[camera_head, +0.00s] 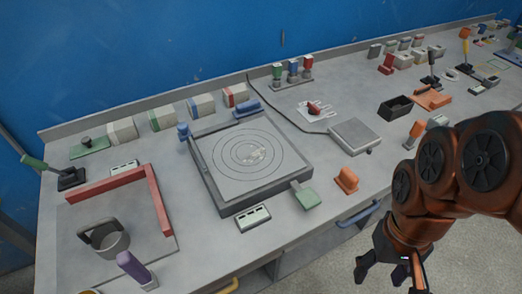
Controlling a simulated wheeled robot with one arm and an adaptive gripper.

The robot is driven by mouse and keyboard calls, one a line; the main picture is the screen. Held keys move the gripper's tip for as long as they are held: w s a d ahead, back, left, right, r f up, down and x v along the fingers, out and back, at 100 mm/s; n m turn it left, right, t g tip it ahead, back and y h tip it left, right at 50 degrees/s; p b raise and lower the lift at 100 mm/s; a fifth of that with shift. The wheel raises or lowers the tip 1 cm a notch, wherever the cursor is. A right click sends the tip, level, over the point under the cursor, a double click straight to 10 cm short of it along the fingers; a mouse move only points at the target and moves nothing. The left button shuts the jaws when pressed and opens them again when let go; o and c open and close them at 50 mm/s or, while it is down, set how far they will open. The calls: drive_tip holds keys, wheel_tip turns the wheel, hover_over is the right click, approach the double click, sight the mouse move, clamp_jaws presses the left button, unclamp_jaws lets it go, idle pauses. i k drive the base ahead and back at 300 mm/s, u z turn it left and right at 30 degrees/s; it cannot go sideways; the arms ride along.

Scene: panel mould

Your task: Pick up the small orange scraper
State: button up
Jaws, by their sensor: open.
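A small orange piece (346,180) with a raised grip stands near the front edge of the bench, right of the square panel mould. Another small orange upright piece (415,132) stands further right, beside my arm. Both are small, and I cannot tell for certain which is the scraper. My gripper (389,280) hangs low at the bottom right, in front of the bench edge, with its dark fingers apart and nothing visible between them. It is apart from both orange pieces, nearer in view and lower in the picture.
The square panel mould (203,166) fills the middle of the grey bench. A flat grey box (355,135) and a black open bin (396,108) are behind. A blue handle (358,214) is on the bench front.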

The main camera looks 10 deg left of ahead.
sight(347, 181)
drive_tip(key=z, duration=1.1)
drive_tip(key=k, duration=1)
drive_tip(key=u, duration=1.65)
drive_tip(key=i, duration=0.5)
drive_tip(key=u, duration=0.05)
